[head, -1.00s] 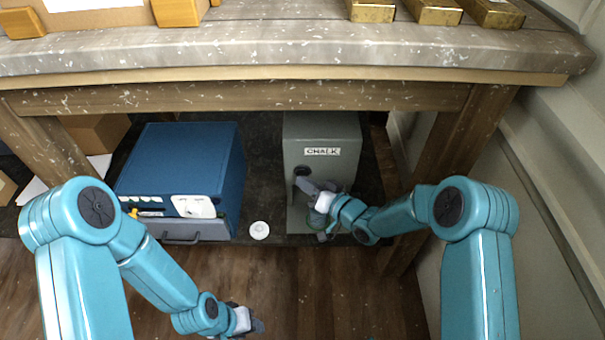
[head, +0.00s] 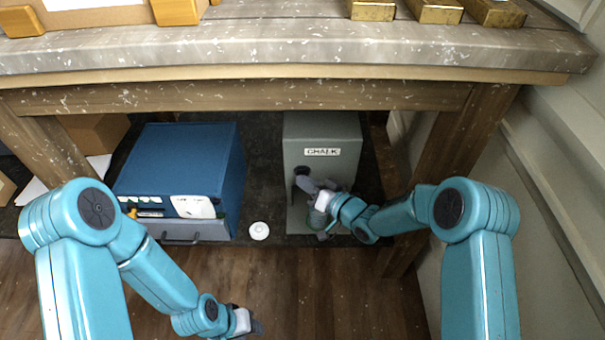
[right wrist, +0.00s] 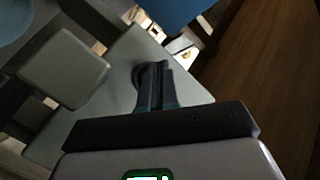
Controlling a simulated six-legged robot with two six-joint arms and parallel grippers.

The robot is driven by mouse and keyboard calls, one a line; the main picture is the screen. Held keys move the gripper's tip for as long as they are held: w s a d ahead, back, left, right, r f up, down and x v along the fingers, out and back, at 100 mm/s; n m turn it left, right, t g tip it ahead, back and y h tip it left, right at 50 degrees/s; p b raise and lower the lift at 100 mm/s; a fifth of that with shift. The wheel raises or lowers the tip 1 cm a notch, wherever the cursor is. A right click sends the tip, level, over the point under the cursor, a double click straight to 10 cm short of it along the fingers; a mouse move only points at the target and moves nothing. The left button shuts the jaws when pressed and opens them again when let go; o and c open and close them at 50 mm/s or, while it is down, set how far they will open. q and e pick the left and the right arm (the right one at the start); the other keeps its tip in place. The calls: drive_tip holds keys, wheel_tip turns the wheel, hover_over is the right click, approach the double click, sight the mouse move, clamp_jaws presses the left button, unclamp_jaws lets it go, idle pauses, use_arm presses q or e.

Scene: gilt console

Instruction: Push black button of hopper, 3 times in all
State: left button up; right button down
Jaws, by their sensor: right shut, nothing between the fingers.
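The hopper (head: 322,133) is a grey-green box labelled CHALK under the table. Its round black button (head: 301,171) is on the left of its front, and also shows in the right wrist view (right wrist: 139,76), partly hidden by my fingers. My right gripper (head: 304,183) is shut and empty, with its fingertips at the button's lower edge in the head view. In the right wrist view the shut fingers (right wrist: 160,80) overlap the button; I cannot tell whether they touch it. My left gripper (head: 254,327) is low over the floor, away from the hopper; its jaws are too small to read.
A blue box (head: 185,155) with a grey front and handle stands left of the hopper. A small white disc (head: 259,231) lies between them. The wooden table (head: 300,98) overhangs both, its right leg (head: 455,135) near my right arm. Gold bars (head: 434,10) sit on top.

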drive_tip(key=shift+s, duration=0.7)
drive_tip(key=s+p, duration=0.1)
drive_tip(key=s, duration=0.4)
idle(2.5)
